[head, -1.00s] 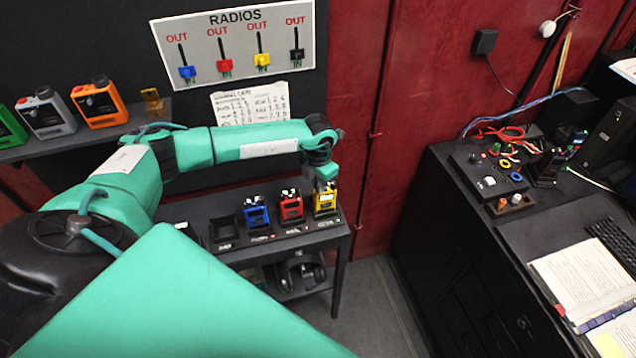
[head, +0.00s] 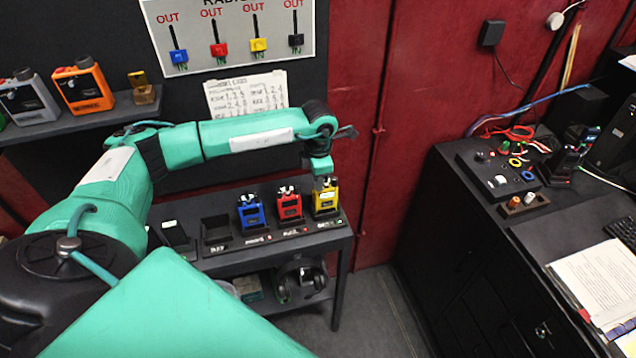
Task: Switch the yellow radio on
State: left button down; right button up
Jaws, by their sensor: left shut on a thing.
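The yellow radio (head: 325,201) stands upright in the rightmost visible slot of a charging rack (head: 292,229) on a small dark table. My left gripper (head: 323,180) comes down from above onto the top of the yellow radio and is shut on it there. The gripper covers part of the radio's top, so its knob is hard to make out. The red radio (head: 289,204) and the blue radio (head: 251,210) stand in slots to its left. My right gripper is not in view.
A wall board (head: 237,37) with coloured tags hangs above. A shelf at the left holds an orange device (head: 83,87) and a grey device (head: 28,100). An empty slot (head: 215,229) lies left of the blue radio. A black desk (head: 480,240) stands at the right.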

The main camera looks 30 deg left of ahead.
pick_arm(q)
jog(key=c, duration=1.4)
grip_release()
jog(key=shift+r, duration=0.15)
notch_tip(320, 180, up, 14)
jog(key=b, duration=0.5)
jog(key=shift+f, duration=0.2)
jog(key=shift+s+d, duration=0.1)
